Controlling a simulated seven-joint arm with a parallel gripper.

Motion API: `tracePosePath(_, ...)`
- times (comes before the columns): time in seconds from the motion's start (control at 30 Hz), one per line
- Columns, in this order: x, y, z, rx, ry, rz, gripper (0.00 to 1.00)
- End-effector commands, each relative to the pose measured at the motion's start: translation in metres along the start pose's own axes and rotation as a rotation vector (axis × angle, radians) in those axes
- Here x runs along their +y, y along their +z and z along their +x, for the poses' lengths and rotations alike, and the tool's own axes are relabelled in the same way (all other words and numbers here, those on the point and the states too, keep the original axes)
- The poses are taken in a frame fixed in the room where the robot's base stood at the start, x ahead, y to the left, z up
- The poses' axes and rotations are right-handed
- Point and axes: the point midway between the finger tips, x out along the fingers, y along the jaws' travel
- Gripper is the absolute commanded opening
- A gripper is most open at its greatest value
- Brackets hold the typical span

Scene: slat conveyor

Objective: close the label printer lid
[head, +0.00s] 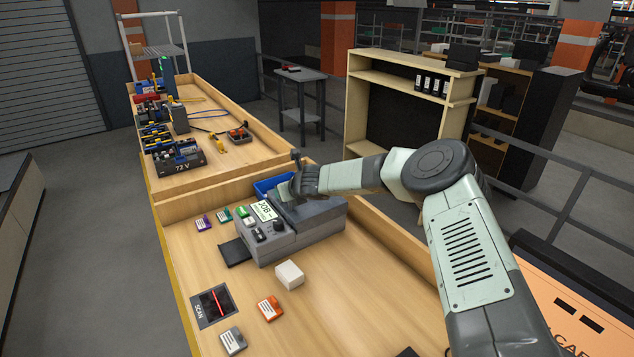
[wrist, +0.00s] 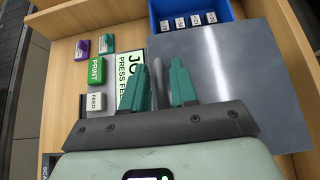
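The grey label printer (head: 268,246) stands on the wooden bench in the head view, with its JOB display (head: 264,211) on top. Its dark grey top panel, apparently the lid (head: 314,207), lies below my gripper; its exact angle is hard to tell. In the wrist view a wide grey panel (wrist: 240,75) fills the right side. My gripper (wrist: 161,68) has its two green fingers apart, with a thin grey bar (wrist: 158,50) showing between them. I cannot tell whether they touch it. In the head view my gripper (head: 284,190) is over the printer's back left, partly hidden.
A blue bin (wrist: 190,12) with labelled items sits behind the printer. The green PRINT button (wrist: 96,71) and white FEED button (wrist: 96,103) are left of the fingers. A white box (head: 289,275) and an orange block (head: 270,308) lie in front.

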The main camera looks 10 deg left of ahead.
Motion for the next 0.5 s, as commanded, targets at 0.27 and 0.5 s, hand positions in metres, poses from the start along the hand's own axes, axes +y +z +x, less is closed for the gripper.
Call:
tracePosePath(0.27, 0.001, 0.019, -0.014, 0.000, 0.000, -0.002, 0.28)
tracePosePath(0.5, 0.001, 0.035, -0.024, 0.001, -0.001, -0.003, 0.28)
